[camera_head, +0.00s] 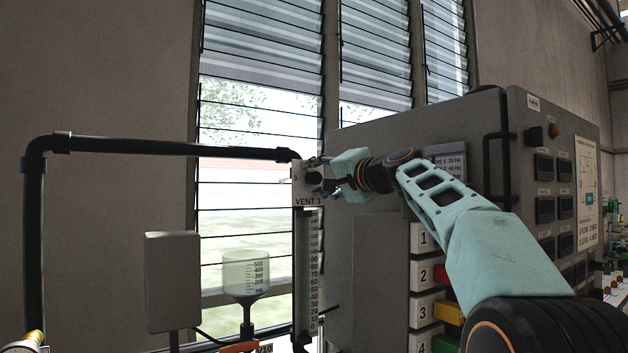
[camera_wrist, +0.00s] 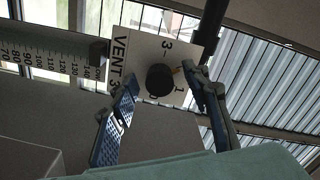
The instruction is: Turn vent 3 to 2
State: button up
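The vent 3 plate (camera_wrist: 137,48) is white, marked VENT 3, and fills the middle of the wrist view. Its round black knob (camera_wrist: 160,80) has a small orange mark at its right edge. The figures 3, 1 and 0 show around the knob; I cannot make out a 2. My gripper (camera_wrist: 159,74) is open, with one finger on each side of the knob and a visible gap to it. In the head view the plate (camera_head: 308,202) sits at the top of a scaled tube, and my gripper (camera_head: 322,178) reaches it from the right.
A black pipe (camera_head: 170,147) runs to the plate from the left. A clear scaled tube (camera_head: 309,270) hangs below it. A grey cabinet (camera_head: 400,135) with numbered drawers stands to the right. A funnel (camera_head: 246,275) and a grey box (camera_head: 172,280) are at lower left. Louvred windows are behind.

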aim_at(317, 179)
jog(key=shift+s+d+f+b, duration=0.1)
jog(key=shift+s+d+b, duration=0.1)
jog(key=shift+b, duration=0.15)
jog(key=b+v, duration=0.3)
jog(key=v, duration=0.2)
jog(key=shift+s+d+f+b, duration=0.15)
jog(key=shift+s+f+b, duration=0.05)
jog(key=shift+b, duration=0.35)
jog(key=shift+d, duration=0.2)
jog(key=v, duration=1.1)
jog(key=shift+s, duration=0.35)
